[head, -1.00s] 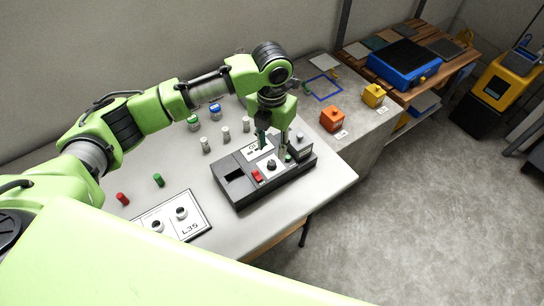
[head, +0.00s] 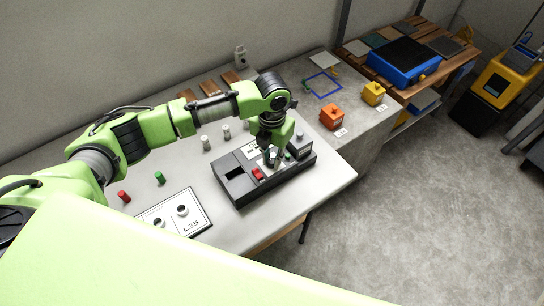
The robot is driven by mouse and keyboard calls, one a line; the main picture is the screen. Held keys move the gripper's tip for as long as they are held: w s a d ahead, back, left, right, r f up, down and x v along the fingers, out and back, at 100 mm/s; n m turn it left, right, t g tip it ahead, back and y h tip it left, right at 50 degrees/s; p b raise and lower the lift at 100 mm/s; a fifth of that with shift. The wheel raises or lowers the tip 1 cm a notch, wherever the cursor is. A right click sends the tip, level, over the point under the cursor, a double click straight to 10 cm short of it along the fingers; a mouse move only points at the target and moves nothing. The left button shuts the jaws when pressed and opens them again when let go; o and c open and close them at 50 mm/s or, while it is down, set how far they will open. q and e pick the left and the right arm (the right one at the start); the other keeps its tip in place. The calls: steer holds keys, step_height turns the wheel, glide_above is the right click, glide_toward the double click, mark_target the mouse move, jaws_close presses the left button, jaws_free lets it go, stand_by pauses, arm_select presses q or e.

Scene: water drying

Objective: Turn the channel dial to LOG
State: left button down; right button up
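A dark grey instrument (head: 240,194) sits on the light table, with a rectangular recess, a red switch (head: 258,174) and a light label plate on its top. My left gripper (head: 272,160) points down over the plate beside the red switch, where the round black dial is. Its fingers are at the dial, which is mostly hidden by them. I cannot tell whether they are closed on it or only around it. The dial's marks, including LOG, are too small to read. My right gripper is not in view.
Orange (head: 332,117) and yellow (head: 373,94) blocks stand to the right.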

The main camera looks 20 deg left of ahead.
arm_select(q)
steer(key=shift+r+n+p, duration=0.2)
steer(key=shift+n+p, duration=0.6)
steer(key=shift+p, duration=0.1)
steer(key=n+p, duration=0.2)
steer(key=n, duration=0.1)
steer(key=shift+p, duration=0.4)
steer(key=n+p, duration=0.2)
steer(key=n, duration=0.1)
steer(key=shift+n, duration=0.4)
steer(key=shift+w+a+f+n+p, duration=0.1)
steer(key=shift+n+p, duration=1.05)
steer(key=shift+n, duration=0.65)
steer(key=c, duration=1.9)
jaws_free()
steer(key=shift+f, duration=0.1)
